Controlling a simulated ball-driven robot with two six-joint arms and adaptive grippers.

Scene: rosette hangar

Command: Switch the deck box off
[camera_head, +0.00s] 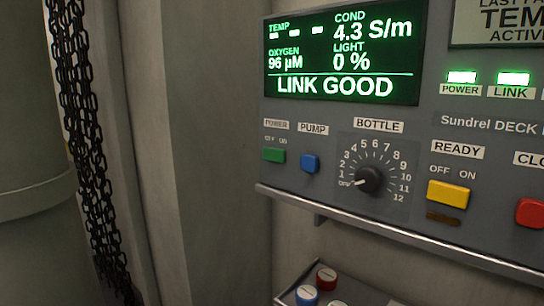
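The deck box (325,221) is a grey panel on the wall, at the right of the head view. Its screen (341,55) is lit green and reads LINK GOOD. The POWER and LINK lamps (462,77) glow green. A green switch (274,156) sits under the POWER label, with small off/on marks too fine to read surely. Beside it are a blue PUMP button (310,163), a black BOTTLE dial (369,180), a yellow READY switch (448,194) and a red button (530,213) cut by the right edge. Neither of my grippers is in view.
A metal rail (400,236) runs along the box's lower edge. Below it a tray (292,295) holds several capped bottles. Black chains (85,140) hang at the left, beside a large grey-green cylinder (30,190). The space before the panel looks clear.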

